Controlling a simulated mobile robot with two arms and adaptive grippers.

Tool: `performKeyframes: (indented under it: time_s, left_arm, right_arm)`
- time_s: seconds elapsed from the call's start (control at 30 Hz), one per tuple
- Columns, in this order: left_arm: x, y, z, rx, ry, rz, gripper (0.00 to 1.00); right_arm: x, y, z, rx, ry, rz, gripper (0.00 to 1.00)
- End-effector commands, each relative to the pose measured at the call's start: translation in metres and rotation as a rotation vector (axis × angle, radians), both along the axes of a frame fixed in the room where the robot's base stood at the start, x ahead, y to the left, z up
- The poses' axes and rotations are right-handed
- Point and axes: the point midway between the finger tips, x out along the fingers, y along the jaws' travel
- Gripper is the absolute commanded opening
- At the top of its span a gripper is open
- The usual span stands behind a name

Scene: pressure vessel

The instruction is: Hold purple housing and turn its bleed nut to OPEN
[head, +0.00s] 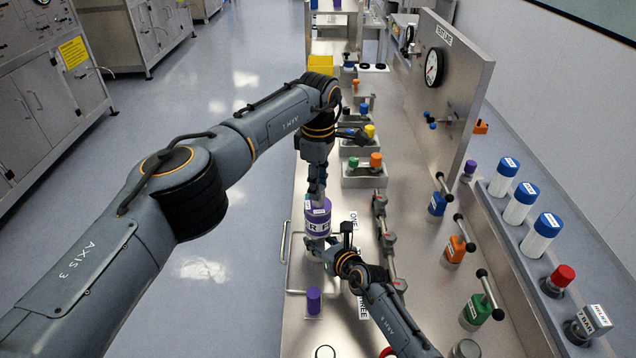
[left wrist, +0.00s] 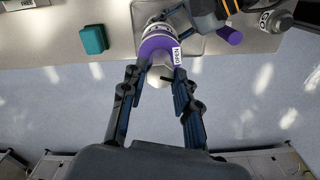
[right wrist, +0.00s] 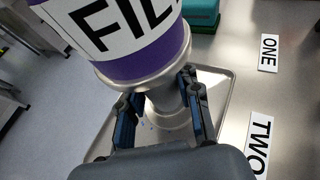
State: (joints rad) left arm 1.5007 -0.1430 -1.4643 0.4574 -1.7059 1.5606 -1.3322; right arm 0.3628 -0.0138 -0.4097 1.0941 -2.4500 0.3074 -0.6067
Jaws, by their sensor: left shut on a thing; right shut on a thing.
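The purple housing (head: 318,219) stands upright on the steel bench, with a white lettered label around it. My left gripper (head: 317,190) comes down over its top. In the left wrist view its fingers (left wrist: 157,78) close around the pale bleed nut (left wrist: 160,70), partly hidden between them. An OPEN tag (left wrist: 177,60) shows on the purple top beside the right finger. My right gripper (head: 330,246) reaches the housing low down. In the right wrist view its fingers (right wrist: 162,92) are shut around the silver neck under the purple body (right wrist: 150,55), above a metal tray (right wrist: 215,85).
A small purple cylinder (head: 314,301) stands nearer on the bench. A teal block (left wrist: 93,39) lies beside the housing. ONE (right wrist: 268,52) and TWO (right wrist: 260,138) labels lie on the bench. A gauge panel (head: 455,80) and coloured valves with handles line the right side.

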Motion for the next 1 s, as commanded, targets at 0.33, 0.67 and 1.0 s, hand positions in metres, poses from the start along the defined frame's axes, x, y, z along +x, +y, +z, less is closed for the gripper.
performKeyframes:
  time_s: [0.33,0.67,1.0]
  left_arm:
    - [-0.0001,-0.0002,0.0002,-0.001,0.000,0.279,0.00]
    - [0.0002,-0.0002,0.0005,-0.001,-0.001,0.436,0.00]
    - [0.0003,-0.0002,0.0006,-0.001,-0.001,0.475,0.00]
  right_arm:
    - [0.0000,-0.0002,-0.0002,0.000,0.000,0.000,0.00]
    - [0.0001,-0.0003,-0.0001,0.000,0.000,0.000,0.00]
    - [0.0000,-0.0002,-0.0002,0.000,0.000,0.000,0.00]
